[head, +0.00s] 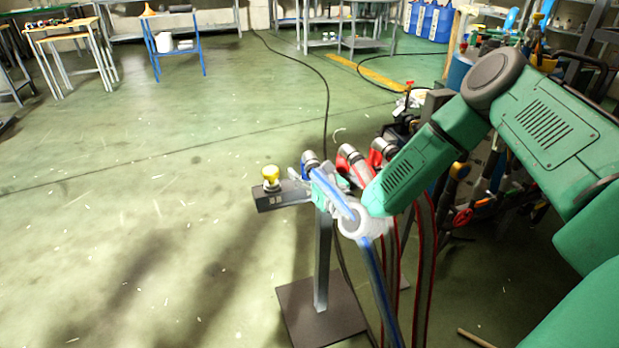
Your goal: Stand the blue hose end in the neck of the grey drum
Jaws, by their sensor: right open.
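A blue hose (376,290) hangs down at a metal stand, and its upper part curves up to a grey end fitting (310,160). My right gripper (322,184) is at this upper part, just below the fitting, with its jaws open. The hose passes between or close by the fingers; I cannot tell whether they touch it. My right arm comes in from the right and hides part of the stand. I cannot make out a grey drum in this view. My left gripper is out of view.
The stand has a post, a dark base plate (318,312) and a side box with a yellow knob (270,176). Two red-edged hoses (424,265) hang beside the blue one. Cluttered equipment (470,200) stands behind my arm. The green floor at left is clear.

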